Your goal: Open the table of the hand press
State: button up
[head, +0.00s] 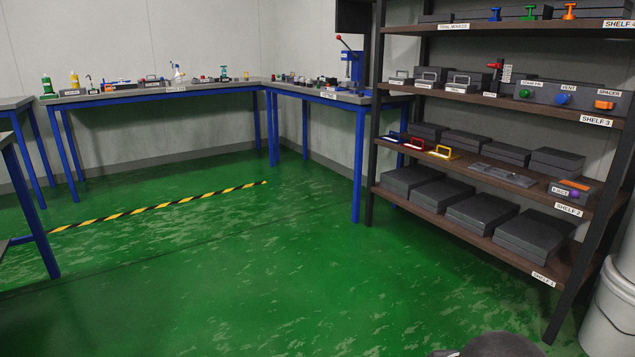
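A blue hand press (352,67) with a red-knobbed lever stands at the right end of the far workbench (349,99). It is upright, partly beside the shelf rack's dark post. Its table is too small and far off to tell apart or to say whether it is open or shut. My gripper is not in view. A dark rounded shape at the bottom edge cannot be identified.
A shelf rack (372,150) with boxes and coloured-handled parts fills the right side. Blue-legged benches with small items line the back wall. A yellow-black floor stripe (160,208) crosses the open green floor (250,270). Pale buckets (606,315) stand at the lower right.

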aim_at(345, 84)
jog(key=i, duration=2.4)
jog(key=i+l, duration=0.1)
jog(key=i, duration=2.25)
jog(key=j+u, duration=0.05)
jog(key=j, duration=0.05)
